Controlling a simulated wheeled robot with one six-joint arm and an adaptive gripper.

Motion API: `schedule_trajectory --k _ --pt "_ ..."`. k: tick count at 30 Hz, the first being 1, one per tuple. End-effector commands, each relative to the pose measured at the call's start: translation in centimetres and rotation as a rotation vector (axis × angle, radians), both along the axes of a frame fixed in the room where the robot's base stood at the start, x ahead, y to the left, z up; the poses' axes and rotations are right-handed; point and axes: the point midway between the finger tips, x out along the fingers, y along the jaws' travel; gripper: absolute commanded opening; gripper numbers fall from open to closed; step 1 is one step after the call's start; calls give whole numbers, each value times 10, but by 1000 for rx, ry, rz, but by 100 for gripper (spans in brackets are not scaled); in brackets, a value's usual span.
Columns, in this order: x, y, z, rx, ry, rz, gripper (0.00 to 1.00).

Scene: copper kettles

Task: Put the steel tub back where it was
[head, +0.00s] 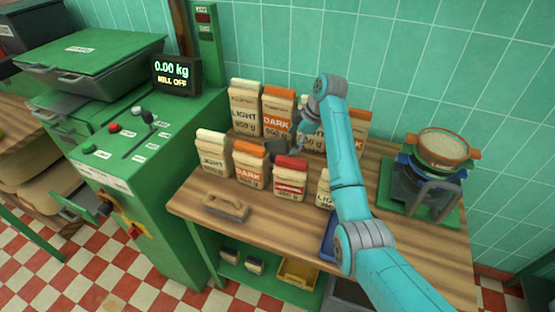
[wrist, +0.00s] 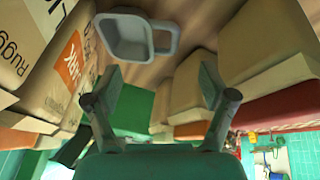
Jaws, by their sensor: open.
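A small grey tub (wrist: 128,42) with a loop handle stands on the wooden top in the wrist view, in a gap between paper bags. My gripper (wrist: 157,92) is open and empty there. Its two fingers are spread wide, with the tub beyond their tips and a little left of the middle; they look apart from it. In the head view my gripper (head: 284,147) reaches down between the back and front rows of bags. The tub cannot be made out clearly in that view.
Front bags (head: 249,163), including a red-topped one (head: 290,180), and back bags (head: 243,105) closely flank my gripper. A wooden-handled tool (head: 226,207) lies at the bench's front left. The mill display (head: 174,76) reads 0.00 kg.

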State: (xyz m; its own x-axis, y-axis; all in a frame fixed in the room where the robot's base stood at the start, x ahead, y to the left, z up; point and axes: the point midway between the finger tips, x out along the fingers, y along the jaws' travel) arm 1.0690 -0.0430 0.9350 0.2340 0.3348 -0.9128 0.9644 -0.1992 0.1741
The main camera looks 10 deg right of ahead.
Motion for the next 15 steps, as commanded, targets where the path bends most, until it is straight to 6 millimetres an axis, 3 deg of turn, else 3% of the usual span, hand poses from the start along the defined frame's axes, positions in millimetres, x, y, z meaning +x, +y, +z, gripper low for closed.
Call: schedule_trajectory --k 5,15 --pt "2 2 -7 10 6 -5 83" --pt "12 18 -46 9 4 -5 83"
